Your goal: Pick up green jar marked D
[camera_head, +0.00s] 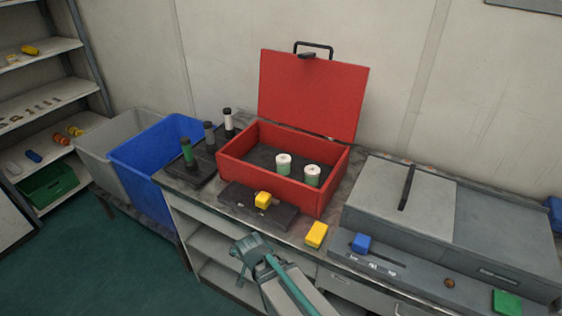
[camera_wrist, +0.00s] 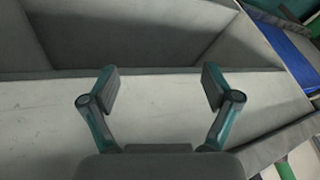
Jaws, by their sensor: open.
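Two pale green jars with white lids stand upright inside the open red case, one on the left (camera_head: 284,170) and one on the right (camera_head: 312,181). Any letters on them are too small to read, so I cannot tell which is D. Their lower parts are partly hidden by the case's front wall. My gripper (camera_head: 243,258) is in front of the bench, apart from the case and jars. In the wrist view my gripper (camera_wrist: 160,88) is open and empty, with pale bench surfaces behind its fingers; no jar shows there.
The red case (camera_head: 264,178) has its lid raised at the back. Green, grey and white cylinders (camera_head: 187,152) stand left. A grey unit (camera_head: 460,215) fills the right.

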